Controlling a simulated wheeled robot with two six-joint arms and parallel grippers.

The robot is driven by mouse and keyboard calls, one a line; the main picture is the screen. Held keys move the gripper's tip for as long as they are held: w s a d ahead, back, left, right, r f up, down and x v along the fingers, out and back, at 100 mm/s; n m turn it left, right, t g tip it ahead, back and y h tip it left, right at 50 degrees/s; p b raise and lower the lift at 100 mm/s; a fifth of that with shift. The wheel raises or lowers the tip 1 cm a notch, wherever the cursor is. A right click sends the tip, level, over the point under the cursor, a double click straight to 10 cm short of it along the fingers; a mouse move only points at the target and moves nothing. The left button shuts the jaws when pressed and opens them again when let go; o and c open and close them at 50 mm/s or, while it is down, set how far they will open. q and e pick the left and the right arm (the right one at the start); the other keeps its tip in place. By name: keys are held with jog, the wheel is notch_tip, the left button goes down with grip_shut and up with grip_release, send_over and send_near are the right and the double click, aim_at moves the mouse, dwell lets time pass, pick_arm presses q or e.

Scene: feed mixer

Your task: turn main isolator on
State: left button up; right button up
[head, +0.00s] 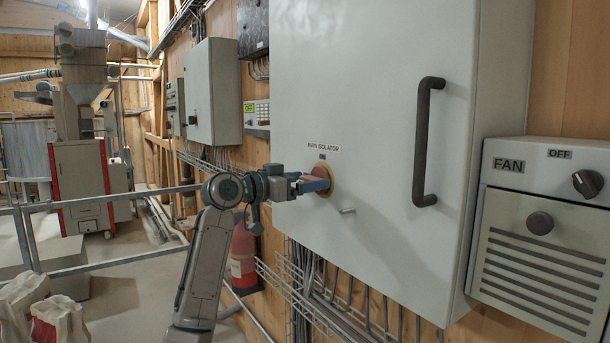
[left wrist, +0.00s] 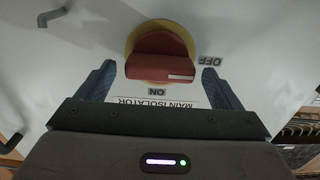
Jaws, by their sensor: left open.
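The main isolator is a red rotary knob (left wrist: 160,50) on a round yellow plate, on the front of a large light grey cabinet (head: 370,100). In the left wrist view, its white mark sits at the right end of the handle, on the side of the OFF label (left wrist: 210,60). The ON label (left wrist: 157,91) is below the knob there. My left gripper (head: 314,184) is at the knob in the head view, partly covering it. It is open, with one finger on each side of the knob; I cannot tell whether they touch it. My right gripper is not in view.
A dark bar handle (head: 427,142) stands out from the cabinet to the right of the knob. A FAN box (head: 545,235) is at the right. Cable trays and a fire extinguisher (head: 243,258) are below left.

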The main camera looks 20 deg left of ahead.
pick_arm(q)
jog(key=shift+w, duration=0.15)
jog(key=shift+d, duration=0.1)
jog(key=c, duration=1)
jog(key=shift+f, duration=0.1)
jog(key=m+b, duration=0.3)
jog(key=m, duration=0.3)
jog(key=m+b, duration=0.2)
jog(key=m, duration=0.4)
jog(key=m+b, duration=0.3)
jog(key=m, duration=0.2)
jog(key=shift+s+d+f+m+b, duration=0.2)
jog(key=shift+f+m+b, duration=0.05)
jog(key=shift+m+b, duration=0.15)
